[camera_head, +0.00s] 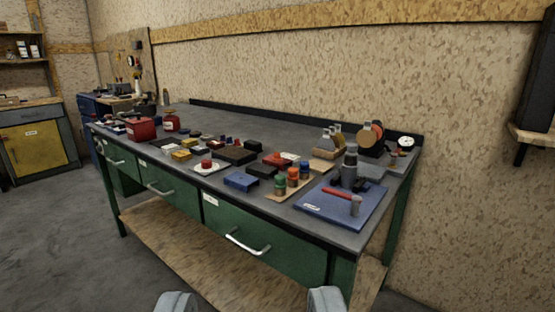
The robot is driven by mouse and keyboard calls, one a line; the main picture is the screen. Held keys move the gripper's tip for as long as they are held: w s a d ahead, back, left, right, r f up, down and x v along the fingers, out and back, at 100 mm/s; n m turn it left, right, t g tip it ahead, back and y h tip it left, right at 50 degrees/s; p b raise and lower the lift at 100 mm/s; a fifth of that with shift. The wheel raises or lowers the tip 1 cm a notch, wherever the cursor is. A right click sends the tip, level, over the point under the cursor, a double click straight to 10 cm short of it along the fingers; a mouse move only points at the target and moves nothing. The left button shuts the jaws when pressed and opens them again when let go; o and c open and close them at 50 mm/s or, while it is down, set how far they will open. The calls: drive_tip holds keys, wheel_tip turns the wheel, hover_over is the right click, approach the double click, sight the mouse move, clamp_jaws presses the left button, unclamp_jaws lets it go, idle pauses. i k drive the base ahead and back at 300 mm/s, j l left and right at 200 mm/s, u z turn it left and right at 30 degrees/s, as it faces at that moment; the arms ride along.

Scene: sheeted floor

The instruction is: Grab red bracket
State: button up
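Several small red things lie on the green workbench (200,140), and I cannot tell surely which is the bracket. A low red piece (275,160) lies near the middle of the top, next to black blocks; its shape is too small to make out. A small red part (207,163) sits on a white plate to its left. My gripper (250,301) shows only as two grey fingertips at the bottom edge. They are wide apart, with nothing visible between them, in front of the bench.
A red box (141,128) and a red jar (171,122) stand at the left. Colored jars (292,177) and a blue mat (325,208) with a red-handled hammer (338,192) are at the right. The back strip of the top is clear. A wooden shelf (170,240) juts out below.

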sight(268, 161)
drive_tip(key=i+j+z, duration=0.1)
drive_tip(key=i, duration=0.4)
drive_tip(key=i+j, duration=0.1)
drive_tip(key=i, duration=0.4)
drive_tip(key=i+j+z, duration=0.15)
drive_tip(key=i, duration=0.35)
